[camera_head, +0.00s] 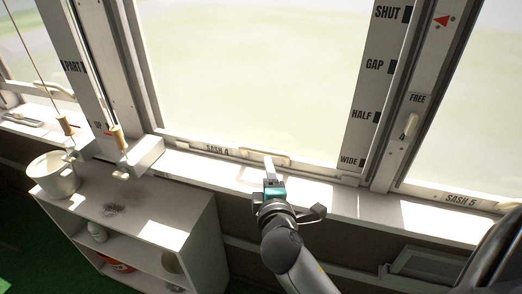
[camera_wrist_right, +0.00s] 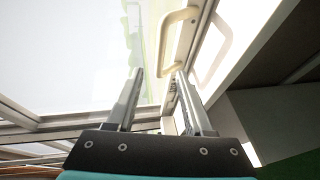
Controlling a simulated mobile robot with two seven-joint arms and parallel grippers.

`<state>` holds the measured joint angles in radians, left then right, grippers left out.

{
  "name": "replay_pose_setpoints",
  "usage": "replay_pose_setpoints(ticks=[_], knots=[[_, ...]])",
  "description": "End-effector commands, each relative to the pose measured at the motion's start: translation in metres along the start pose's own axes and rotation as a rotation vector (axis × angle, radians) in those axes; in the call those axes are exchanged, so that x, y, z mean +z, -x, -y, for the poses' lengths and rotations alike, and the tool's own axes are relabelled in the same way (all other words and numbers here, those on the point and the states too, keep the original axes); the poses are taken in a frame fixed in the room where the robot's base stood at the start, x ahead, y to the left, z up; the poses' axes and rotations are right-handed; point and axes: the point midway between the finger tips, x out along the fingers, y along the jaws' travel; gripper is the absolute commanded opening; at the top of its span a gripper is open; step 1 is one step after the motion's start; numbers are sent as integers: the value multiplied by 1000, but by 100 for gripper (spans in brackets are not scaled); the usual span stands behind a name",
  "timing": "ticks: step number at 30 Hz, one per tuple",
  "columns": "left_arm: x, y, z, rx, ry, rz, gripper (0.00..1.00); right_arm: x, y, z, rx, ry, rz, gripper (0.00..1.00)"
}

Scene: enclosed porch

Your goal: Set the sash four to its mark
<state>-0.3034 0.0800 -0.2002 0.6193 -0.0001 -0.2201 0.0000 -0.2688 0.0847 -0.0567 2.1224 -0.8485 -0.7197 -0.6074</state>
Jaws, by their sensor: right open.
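Sash four is a large glazed sash whose bottom rail, labelled SASH 4 (camera_head: 217,149), lies low, just above the sill. Its pale bar handle (camera_head: 280,160) is on that rail; in the right wrist view the handle (camera_wrist_right: 178,38) shows ahead of the fingertips. My right gripper (camera_head: 269,168) is open at the handle; its fingers (camera_wrist_right: 158,76) look empty, and contact is unclear. The marked post (camera_head: 376,90) right of the sash reads SHUT, GAP, HALF, WIDE downward; the rail is near WIDE. My left gripper is not in view.
A latch (camera_head: 411,125) sits under a FREE label on the right post. Sash five's label (camera_head: 461,199) is further right. A white shelf unit (camera_head: 185,205) with a white pot (camera_head: 54,176) stands left. Cords with wooden toggles (camera_head: 117,138) hang there.

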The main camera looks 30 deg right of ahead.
Motion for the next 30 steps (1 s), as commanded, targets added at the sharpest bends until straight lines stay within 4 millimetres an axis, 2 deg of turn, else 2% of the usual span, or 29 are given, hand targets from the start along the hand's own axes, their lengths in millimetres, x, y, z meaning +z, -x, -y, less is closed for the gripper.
replay_pose_setpoints(ticks=[6,16,22,30], knots=[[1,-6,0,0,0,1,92,1,-41,0,3,1,1,52],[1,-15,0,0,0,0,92,0,-95,0,1,0,1,52],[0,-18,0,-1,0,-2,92,0,-112,1,0,-1,-1,52],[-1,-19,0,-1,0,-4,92,0,-116,0,-1,-1,-1,52]])
